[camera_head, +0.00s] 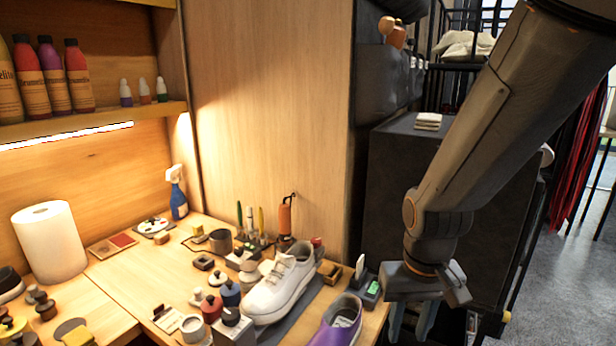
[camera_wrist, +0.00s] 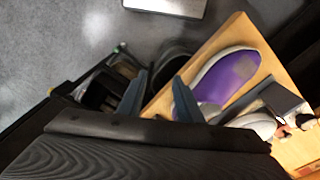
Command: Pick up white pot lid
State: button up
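Several small lidded pots stand on the wooden bench in the head view. A whitish lid with a knob (camera_head: 217,279) sits among them, left of the white sneaker, near a blue pot (camera_head: 230,293) and a red pot (camera_head: 211,308). I cannot tell for sure that this is the white pot lid. My gripper (camera_head: 411,324) hangs pointing down off the bench's right edge, away from the pots. In the wrist view my gripper (camera_wrist: 160,77) is open, with nothing between its fingers.
The white sneaker (camera_head: 280,285) and purple shoe (camera_head: 340,322) stand between my gripper and the pots. The purple shoe (camera_wrist: 225,75) also shows in the wrist view. A paper roll (camera_head: 48,243) and spray bottle (camera_head: 177,195) stand farther left. A dark cabinet (camera_head: 400,180) is behind my arm.

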aim_at(218, 278)
jog(key=u, duration=1.45)
